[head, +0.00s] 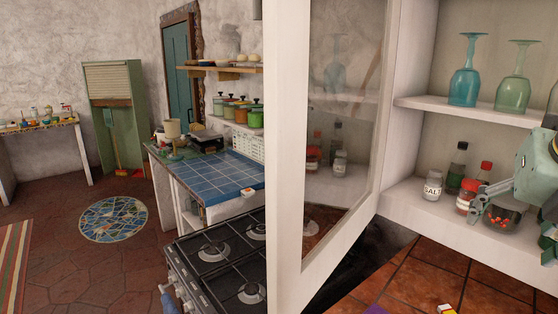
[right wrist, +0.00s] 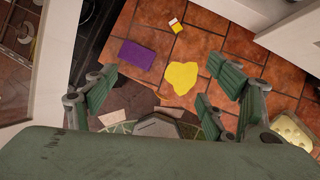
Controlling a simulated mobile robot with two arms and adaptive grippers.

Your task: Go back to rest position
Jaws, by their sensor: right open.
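My right gripper (head: 482,204) is at the right of the head view, in front of the lower shelf of the open cabinet. In the right wrist view its green fingers (right wrist: 162,78) are spread wide with nothing between them, above a tiled counter. In the head view a small dark container with red contents (head: 503,219) shows beside the fingers; I cannot tell whether they touch it. My left gripper is in neither view.
The glass cabinet door (head: 340,130) stands open left of the arm. A salt jar (head: 433,186) and bottles stand on the lower shelf, glasses (head: 465,80) above. A purple item (right wrist: 138,54) and a yellow flat patch (right wrist: 182,77) lie on the counter. A stove (head: 215,260) is left.

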